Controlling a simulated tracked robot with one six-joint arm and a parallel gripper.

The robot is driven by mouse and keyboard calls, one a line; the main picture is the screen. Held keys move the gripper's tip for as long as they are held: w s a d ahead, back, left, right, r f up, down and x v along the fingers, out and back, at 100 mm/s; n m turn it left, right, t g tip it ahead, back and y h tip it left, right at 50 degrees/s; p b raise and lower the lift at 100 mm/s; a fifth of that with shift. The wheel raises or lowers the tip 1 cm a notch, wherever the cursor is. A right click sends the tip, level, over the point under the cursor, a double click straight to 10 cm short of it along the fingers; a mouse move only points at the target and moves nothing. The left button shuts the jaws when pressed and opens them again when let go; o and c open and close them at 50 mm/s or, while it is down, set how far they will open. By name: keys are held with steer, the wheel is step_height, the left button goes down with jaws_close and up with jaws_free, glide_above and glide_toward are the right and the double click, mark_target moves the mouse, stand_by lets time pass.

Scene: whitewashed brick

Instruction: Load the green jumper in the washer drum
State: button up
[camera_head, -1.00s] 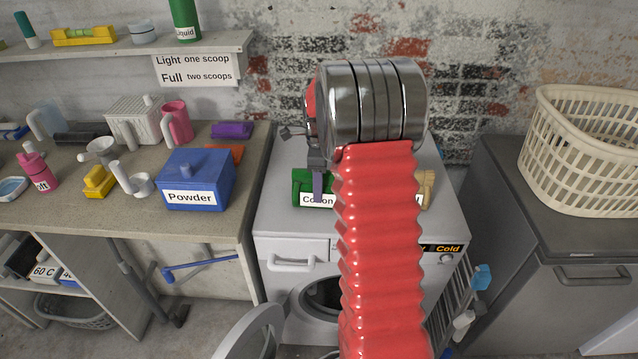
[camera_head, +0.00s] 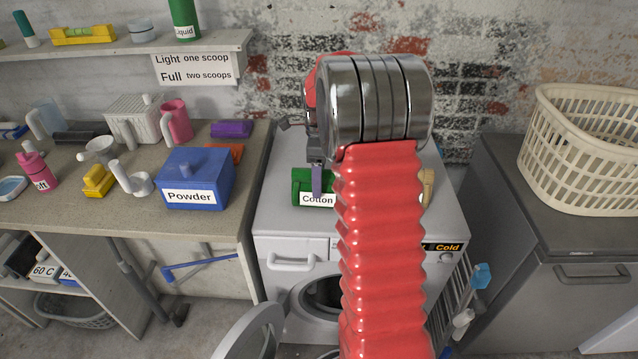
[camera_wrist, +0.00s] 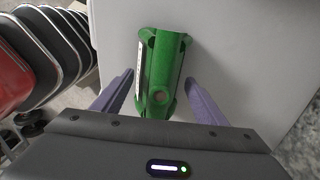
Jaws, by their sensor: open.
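The green jumper (camera_head: 301,188), a green bundle with a "Cotton" label, lies on top of the white washer (camera_head: 285,222). It also shows in the wrist view (camera_wrist: 160,70), with its label strip along its left side. My gripper (camera_wrist: 159,82) is open, with one purple finger on each side of the near end of the bundle. A small gap shows on both sides. In the head view my gripper (camera_head: 317,180) is at the bundle, and my red arm hides its right part. The drum opening (camera_head: 318,294) is in the washer's front. The washer door (camera_head: 250,335) stands open.
A tan bundle (camera_head: 428,188) sits on the washer's right, partly behind my arm. A counter at left holds a blue Powder box (camera_head: 195,180) and several containers. A cream basket (camera_head: 580,150) stands on the grey cabinet at right. A drying rack (camera_head: 462,300) is beside the washer.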

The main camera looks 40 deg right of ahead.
step_height(320, 180, up, 11)
steer(key=shift+s+f, duration=0.1)
stand_by(0.3)
stand_by(0.4)
steer(key=shift+a, duration=0.15)
steer(key=s+a+r+n+t, duration=0.1)
steer(key=s+a+r+n, duration=0.4)
steer(key=a, duration=0.3)
steer(key=s+a+r+n+t, duration=0.25)
steer(key=s+a+n, duration=0.25)
steer(key=a+n, duration=0.25)
steer(key=s+a+f+n+t, duration=0.1)
steer(key=s+a+n, duration=0.4)
steer(key=s+n, duration=0.1)
steer(key=s+a+f+n+t, duration=0.1)
steer(key=s+a+f+n, duration=0.1)
steer(key=s+a+n, duration=0.3)
steer(key=s+n, duration=0.2)
steer(key=s, duration=0.2)
steer(key=shift+a+f, duration=0.3)
steer(key=shift+a, duration=0.05)
